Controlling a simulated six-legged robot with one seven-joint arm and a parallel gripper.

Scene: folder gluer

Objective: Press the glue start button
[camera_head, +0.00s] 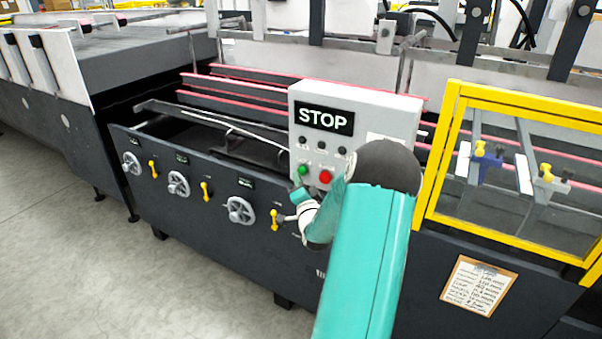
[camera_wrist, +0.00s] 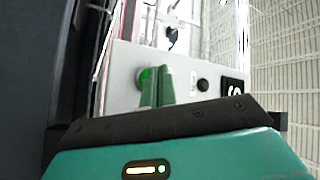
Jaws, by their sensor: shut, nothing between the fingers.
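The control box (camera_head: 375,104) is light grey with a black STOP display (camera_head: 323,117). On its face are a green button (camera_head: 303,169), a red button (camera_head: 325,177) and small dark knobs above them. My gripper (camera_head: 290,206) is in front of and below the box, partly hidden by my teal arm. In the wrist view the shut green fingers (camera_wrist: 158,86) point at the box face, and the green button (camera_wrist: 146,78) shows right beside their tips. I cannot tell whether the tips touch it. The red button is not clear in the wrist view.
Handwheels (camera_head: 241,210) and yellow levers (camera_head: 205,191) line the machine's dark front panel. A yellow-framed clear guard (camera_head: 437,160) stands at the right. A clipboard (camera_head: 479,285) hangs below it. Open grey floor (camera_head: 60,240) lies at the left.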

